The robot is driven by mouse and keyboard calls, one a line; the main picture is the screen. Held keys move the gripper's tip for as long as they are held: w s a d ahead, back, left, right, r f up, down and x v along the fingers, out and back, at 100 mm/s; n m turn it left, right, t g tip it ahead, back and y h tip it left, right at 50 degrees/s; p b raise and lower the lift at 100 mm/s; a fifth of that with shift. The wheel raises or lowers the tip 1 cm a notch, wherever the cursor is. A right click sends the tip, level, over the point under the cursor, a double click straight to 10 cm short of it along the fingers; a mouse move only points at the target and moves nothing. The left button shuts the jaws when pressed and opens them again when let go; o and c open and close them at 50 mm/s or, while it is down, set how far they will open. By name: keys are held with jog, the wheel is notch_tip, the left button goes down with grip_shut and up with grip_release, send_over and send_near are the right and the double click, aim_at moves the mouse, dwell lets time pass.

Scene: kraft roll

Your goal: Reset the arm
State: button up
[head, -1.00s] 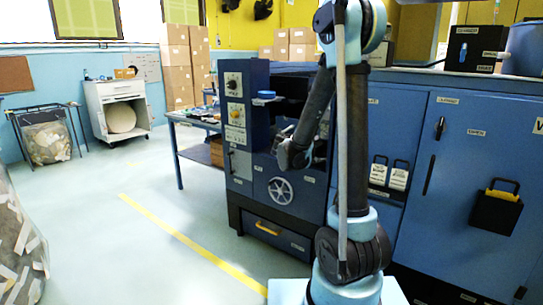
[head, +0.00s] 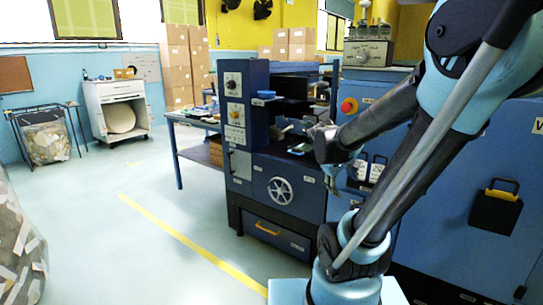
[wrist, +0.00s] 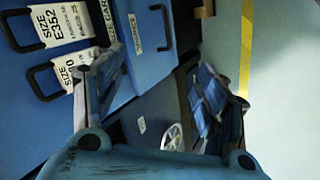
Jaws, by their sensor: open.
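My gripper (head: 333,182) hangs at the end of my arm in the head view, in front of the blue machine and left of the hanging size cards. In the wrist view its two fingers stand wide apart, and my gripper (wrist: 158,75) is open with nothing between the fingers. The upper arm leans to the right and the forearm reaches back to the left. The fingertips are small and partly blurred in the head view.
The blue machine (head: 283,215) with a handwheel (head: 280,190) stands close behind my gripper. Size cards (wrist: 65,28) hang on the blue cabinet front. A red button (head: 349,106) is beside the forearm. Open floor with a yellow line (head: 180,237) lies to the left.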

jog(key=s+a+f+m+g+y, duration=0.1)
jog(key=s+a+f+m+y, duration=0.1)
jog(key=s, duration=0.6)
jog(key=s+a+f+m+g+y, duration=0.1)
jog(key=s+a+f+m+y, duration=0.2)
jog(key=s, duration=0.4)
jog(key=shift+s+a+f+m, duration=0.3)
jog(key=shift+s+a+f, duration=0.05)
jog(key=shift+a, duration=0.45)
